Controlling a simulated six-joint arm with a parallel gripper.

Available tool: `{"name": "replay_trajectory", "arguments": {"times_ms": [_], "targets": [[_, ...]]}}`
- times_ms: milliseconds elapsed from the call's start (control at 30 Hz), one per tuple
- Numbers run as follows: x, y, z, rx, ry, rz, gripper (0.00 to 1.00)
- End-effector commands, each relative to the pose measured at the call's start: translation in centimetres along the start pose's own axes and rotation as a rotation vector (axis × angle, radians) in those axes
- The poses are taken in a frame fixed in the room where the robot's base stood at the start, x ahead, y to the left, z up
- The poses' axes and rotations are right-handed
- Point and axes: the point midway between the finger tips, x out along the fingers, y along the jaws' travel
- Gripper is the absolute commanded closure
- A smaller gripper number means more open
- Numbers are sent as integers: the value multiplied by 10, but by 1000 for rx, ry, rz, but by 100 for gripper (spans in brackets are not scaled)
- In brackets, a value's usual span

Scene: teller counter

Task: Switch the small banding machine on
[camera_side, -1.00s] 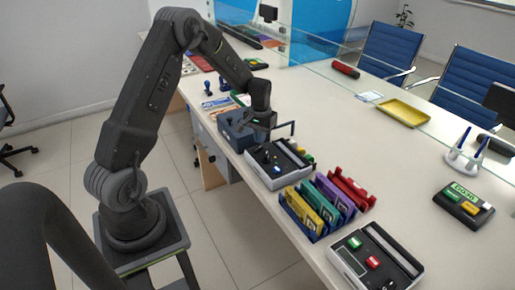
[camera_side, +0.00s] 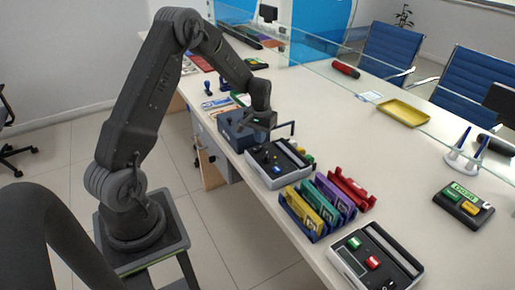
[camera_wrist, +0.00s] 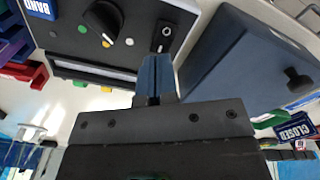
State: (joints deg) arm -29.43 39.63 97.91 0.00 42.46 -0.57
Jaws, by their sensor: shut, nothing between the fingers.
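The small banding machine (camera_side: 283,176) is a grey and black unit on the counter, below my gripper (camera_side: 266,138) in the side view. In the wrist view its dark top panel (camera_wrist: 75,42) carries a blue BAND label (camera_wrist: 40,7), a round black knob with a pale pointer (camera_wrist: 104,20), small coloured dots and a black rocker switch (camera_wrist: 164,36) marked with a circle. My gripper (camera_wrist: 157,62) is shut and empty. Its blue fingertips appear just short of the rocker in the wrist view; whether they touch it I cannot tell.
A blue-grey box (camera_wrist: 245,62) with a dark knob stands close beside the machine. A rack of coloured folders (camera_side: 318,212) stands on its other side. A second machine with green and red buttons (camera_side: 350,268) is nearer the camera.

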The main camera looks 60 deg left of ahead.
Motion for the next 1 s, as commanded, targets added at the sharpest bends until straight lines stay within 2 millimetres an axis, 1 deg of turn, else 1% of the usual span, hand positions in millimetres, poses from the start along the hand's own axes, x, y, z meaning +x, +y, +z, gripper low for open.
{"name": "replay_trajectory", "arguments": {"times_ms": [567, 1000], "targets": [[0, 0, 0, 0, 0, 0, 100], [6, 0, 0, 0, 0, 0, 100]]}}
